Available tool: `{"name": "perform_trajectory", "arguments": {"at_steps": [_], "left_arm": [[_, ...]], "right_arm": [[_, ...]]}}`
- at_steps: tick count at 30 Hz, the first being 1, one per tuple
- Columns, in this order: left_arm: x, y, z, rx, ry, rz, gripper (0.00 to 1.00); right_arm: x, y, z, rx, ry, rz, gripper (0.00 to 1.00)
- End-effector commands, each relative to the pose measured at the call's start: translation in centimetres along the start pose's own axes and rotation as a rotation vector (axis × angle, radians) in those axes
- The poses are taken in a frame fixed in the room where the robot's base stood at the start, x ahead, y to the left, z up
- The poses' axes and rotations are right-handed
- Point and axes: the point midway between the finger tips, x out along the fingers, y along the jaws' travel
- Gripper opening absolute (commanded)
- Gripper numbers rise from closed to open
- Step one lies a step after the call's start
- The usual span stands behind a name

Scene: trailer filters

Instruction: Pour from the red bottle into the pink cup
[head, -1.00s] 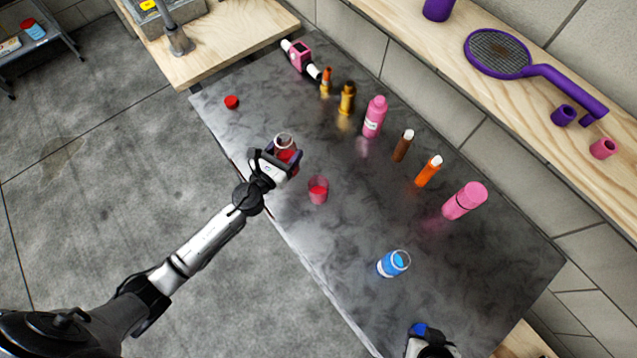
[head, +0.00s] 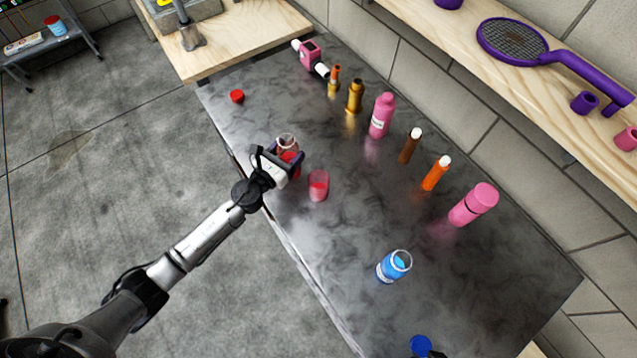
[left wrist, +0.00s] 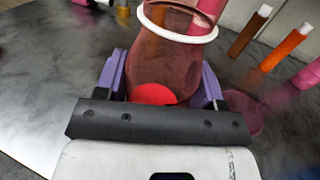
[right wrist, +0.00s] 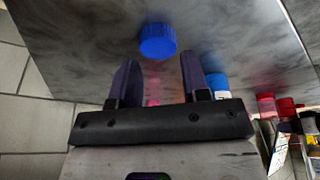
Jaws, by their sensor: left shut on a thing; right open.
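The red bottle (head: 287,142) is a clear, open bottle with a white rim and red liquid low inside. My left gripper (head: 284,163) is shut around it near the table's left edge. The left wrist view shows the bottle (left wrist: 172,55) roughly upright between the purple fingers. The translucent pink cup (head: 318,186) stands on the table just right of the bottle, apart from it.
A red cap (head: 237,96) lies at the table's far left. An open blue bottle (head: 394,266) stands toward the front. Pink bottles (head: 382,115) (head: 473,205), a brown bottle (head: 410,147) and an orange bottle (head: 436,174) line the back. The table around the cup is mostly clear.

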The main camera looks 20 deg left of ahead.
Motion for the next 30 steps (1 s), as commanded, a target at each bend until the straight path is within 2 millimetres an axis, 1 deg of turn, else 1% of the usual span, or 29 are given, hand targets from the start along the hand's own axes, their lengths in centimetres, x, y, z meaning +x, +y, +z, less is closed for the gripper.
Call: {"name": "perform_trajectory", "arguments": {"at_steps": [8,14,30], "left_arm": [[0.04,0.02,0.13,0.001,-0.002,0.0,0.3],[0.03,-0.1,0.21,0.04,-0.004,-0.001,0.3],[-0.01,-0.76,0.5,0.298,-0.017,-0.001,0.3]], "right_arm": [[-0.06,-0.26,-0.08,0.008,0.002,-0.007,0.43],[-0.1,-0.42,-0.13,0.013,0.003,-0.011,0.43],[-0.19,-0.28,-0.14,0.008,0.003,-0.007,0.43]]}}
